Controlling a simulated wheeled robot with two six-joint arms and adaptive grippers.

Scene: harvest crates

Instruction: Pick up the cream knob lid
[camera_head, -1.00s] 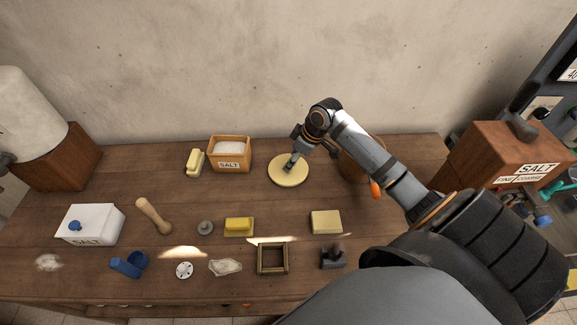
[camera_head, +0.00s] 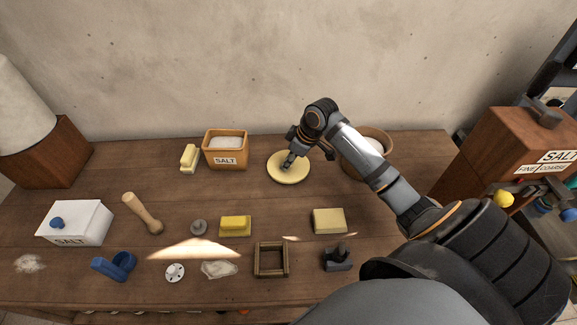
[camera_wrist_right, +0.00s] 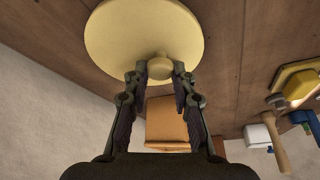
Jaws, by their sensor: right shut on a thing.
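The cream knob lid (camera_head: 288,172) is a round, flat disc at the back middle of the table in the head view. My right gripper (camera_head: 289,160) comes down over its middle and is shut on its knob. In the right wrist view the lid (camera_wrist_right: 140,35) fills the upper left, and its knob (camera_wrist_right: 160,68) sits between the fingertips of my right gripper (camera_wrist_right: 158,76). I cannot tell whether the lid is lifted off the table. My left gripper is not in view.
A wooden salt box (camera_head: 226,151) stands left of the lid, and a round bowl (camera_head: 372,140) stands to its right, partly behind my arm. A yellow block (camera_head: 235,225), a wooden frame (camera_head: 271,274) and a pale block (camera_head: 329,220) lie nearer the front. Bare table surrounds the lid's front.

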